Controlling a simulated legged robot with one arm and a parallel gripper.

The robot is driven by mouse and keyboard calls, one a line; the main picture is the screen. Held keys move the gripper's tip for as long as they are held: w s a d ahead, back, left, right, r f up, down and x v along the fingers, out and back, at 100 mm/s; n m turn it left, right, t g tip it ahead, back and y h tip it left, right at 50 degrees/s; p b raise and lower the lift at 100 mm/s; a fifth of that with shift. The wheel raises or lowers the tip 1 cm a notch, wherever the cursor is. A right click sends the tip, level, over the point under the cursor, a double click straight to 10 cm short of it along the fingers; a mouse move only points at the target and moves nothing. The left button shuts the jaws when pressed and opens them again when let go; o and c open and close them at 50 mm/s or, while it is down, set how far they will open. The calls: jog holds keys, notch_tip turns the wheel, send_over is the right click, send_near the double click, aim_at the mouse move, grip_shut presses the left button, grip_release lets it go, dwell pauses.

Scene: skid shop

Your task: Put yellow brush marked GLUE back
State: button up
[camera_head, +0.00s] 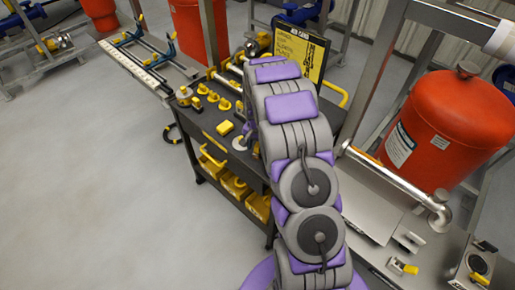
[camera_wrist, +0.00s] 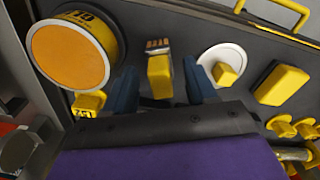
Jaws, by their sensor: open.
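My gripper (camera_wrist: 162,78) is open, with one blue finger on each side of the brush. I cannot tell whether either finger touches it. In the head view my arm hides the gripper and the brush.
A dark tool cart (camera_head: 205,125) bears yellow fittings and a yellow block (camera_head: 225,127). The wrist view shows an orange-topped round can (camera_wrist: 68,52) at left, and a white disc (camera_wrist: 233,52) with a yellow piece at right. A red tank (camera_head: 440,120) stands at right. Open floor lies left.

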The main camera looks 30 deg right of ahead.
aim_at(257, 146)
notch_tip(257, 146, up, 10)
jog(key=p, duration=0.2)
jog(key=s+a+r+n, duration=0.3)
jog(key=s+a+r, duration=0.4)
jog(key=s+r, duration=0.3)
jog(key=s+a+r+n, duration=0.2)
jog(key=s+a, duration=0.1)
jog(key=s, duration=0.7)
jog(key=s+a+r+n+g, duration=0.1)
jog(key=s+a+r+n, duration=0.1)
jog(key=s, duration=0.7)
jog(key=s+a+r+n+g, duration=0.1)
jog(key=s+a+r+n, duration=0.1)
jog(key=s, duration=0.8)
jog(key=shift+s+a+r+n, duration=0.35)
jog(key=shift+a+r, duration=0.35)
jog(key=shift+a, duration=0.4)
jog(key=shift+d, duration=0.15)
